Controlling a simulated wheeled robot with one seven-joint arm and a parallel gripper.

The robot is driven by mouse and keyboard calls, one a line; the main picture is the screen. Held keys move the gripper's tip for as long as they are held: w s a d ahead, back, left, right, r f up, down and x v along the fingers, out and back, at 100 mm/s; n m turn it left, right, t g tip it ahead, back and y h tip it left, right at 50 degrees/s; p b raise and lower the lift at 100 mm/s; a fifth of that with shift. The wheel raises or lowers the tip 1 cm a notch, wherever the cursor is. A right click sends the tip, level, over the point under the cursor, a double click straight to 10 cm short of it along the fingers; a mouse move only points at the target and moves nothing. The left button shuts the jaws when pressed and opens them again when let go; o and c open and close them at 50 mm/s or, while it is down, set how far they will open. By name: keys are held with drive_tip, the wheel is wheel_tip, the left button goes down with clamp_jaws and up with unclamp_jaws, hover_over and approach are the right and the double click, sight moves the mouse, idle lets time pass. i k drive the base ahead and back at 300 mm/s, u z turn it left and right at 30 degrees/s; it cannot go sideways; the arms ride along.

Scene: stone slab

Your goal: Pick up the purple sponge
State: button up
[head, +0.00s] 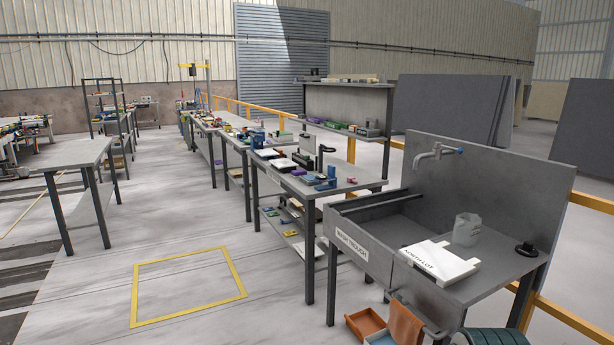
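I cannot pick out the purple sponge for certain. A small purple patch (299,172) shows on the near edge of the middle workbench (350,184), among other small items, too small to tell what it is. Another small purple patch (218,162) shows low under a bench farther back. My gripper is not in view.
Benches line the left. The floor around the yellow square (190,321) is clear.

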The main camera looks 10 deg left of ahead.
sight(297, 174)
drive_tip(key=u, duration=0.6)
drive_tip(key=i, duration=1.8)
drive_tip(key=u, duration=0.65)
drive_tip(key=i, duration=3.1)
drive_tip(key=z, duration=1.3)
drive_tip(key=i, duration=1.45)
drive_tip(key=z, duration=0.7)
